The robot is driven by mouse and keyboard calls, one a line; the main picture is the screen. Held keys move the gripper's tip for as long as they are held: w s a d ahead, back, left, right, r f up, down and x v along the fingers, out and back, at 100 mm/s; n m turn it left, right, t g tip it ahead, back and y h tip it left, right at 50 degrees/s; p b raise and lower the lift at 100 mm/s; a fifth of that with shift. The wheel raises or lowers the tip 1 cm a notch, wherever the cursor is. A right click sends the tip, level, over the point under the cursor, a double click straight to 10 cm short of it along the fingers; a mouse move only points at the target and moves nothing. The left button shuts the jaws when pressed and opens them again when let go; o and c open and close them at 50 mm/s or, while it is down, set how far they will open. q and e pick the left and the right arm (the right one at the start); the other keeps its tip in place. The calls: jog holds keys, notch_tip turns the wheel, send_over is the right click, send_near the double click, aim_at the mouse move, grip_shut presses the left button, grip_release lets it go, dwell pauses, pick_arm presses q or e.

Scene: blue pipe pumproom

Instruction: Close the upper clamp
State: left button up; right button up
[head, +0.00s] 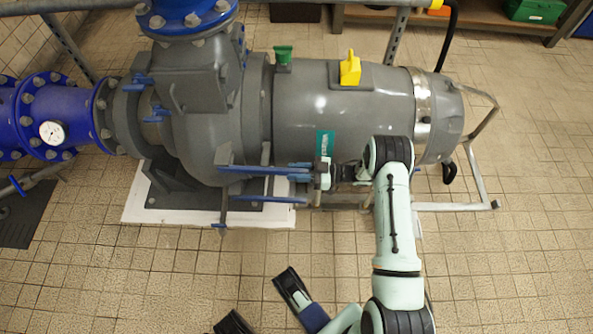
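The pump's near flange carries two long blue clamp bars. The upper clamp bar (245,169) sticks out to the right, and the lower clamp bar (258,199) lies roughly parallel below it. My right gripper (300,171) is at the right end of the upper bar. Its two thin blue fingers point left and look apart, one above and one below the bar's end. I cannot tell whether they touch it. My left gripper (262,303) is low in the view over the floor, partly cut off by the bottom edge. Its dark fingers look spread and empty.
The grey pump and motor (340,105) fill the upper middle, with blue pipe (60,115) and a gauge (52,132) at left. Smaller blue clamp handles (140,84) sit on the upper left flange. A metal rail (475,180) stands at right. The tiled floor in front is free.

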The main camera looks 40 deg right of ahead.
jog(key=shift+o, duration=0.7)
pick_arm(q)
jog(key=w, duration=0.1)
jog(key=w+r+p, duration=0.1)
jog(key=w+r+t, duration=0.1)
jog(key=shift+d+r, duration=0.25)
pick_arm(e)
jog(key=v, duration=1.3)
jog(key=shift+s+d, duration=0.2)
pick_arm(q)
jog(key=shift+s, duration=0.1)
